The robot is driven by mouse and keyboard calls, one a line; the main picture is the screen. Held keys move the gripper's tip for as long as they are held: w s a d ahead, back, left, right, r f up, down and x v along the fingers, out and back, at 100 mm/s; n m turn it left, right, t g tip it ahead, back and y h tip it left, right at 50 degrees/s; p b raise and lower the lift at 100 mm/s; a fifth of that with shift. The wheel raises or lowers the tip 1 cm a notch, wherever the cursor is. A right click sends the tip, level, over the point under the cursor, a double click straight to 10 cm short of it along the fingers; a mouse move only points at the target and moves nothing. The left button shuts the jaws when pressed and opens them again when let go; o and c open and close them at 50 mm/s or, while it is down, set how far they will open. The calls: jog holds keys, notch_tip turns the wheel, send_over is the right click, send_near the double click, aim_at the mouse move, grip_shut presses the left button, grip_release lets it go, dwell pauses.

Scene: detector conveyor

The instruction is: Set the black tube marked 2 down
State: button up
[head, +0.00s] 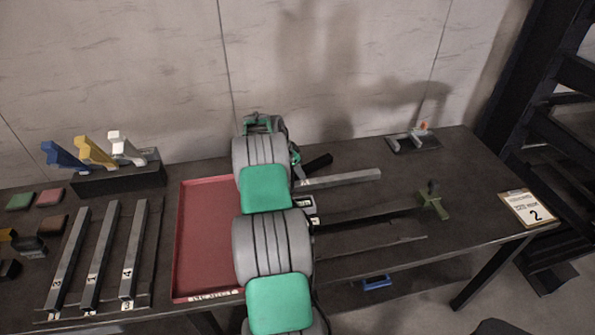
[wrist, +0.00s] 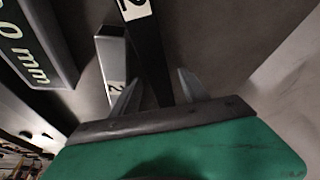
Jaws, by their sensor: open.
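The black tube marked 2 (wrist: 150,55) runs between the two fingers of my gripper (wrist: 158,88) in the wrist view. The fingers are spread, with a gap beside the tube. A white label with a 2 is on its upper part. A grey tube (wrist: 112,62), also labelled 2, lies close beside it on the left. In the head view a short dark piece, likely the black tube (head: 319,163), sticks out right of my arm above the grey tube (head: 345,178). I cannot tell what the black tube's lower end touches.
A dark block marked "0 mm" (wrist: 40,42) stands left of the tubes in the wrist view. A red tray (head: 205,235) lies left of my arm. Several grey bars (head: 98,255) lie further left.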

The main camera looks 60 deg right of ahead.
jog(key=shift+c, duration=0.4)
grip_shut()
dwell(0.9)
jog(key=shift+w, duration=0.1)
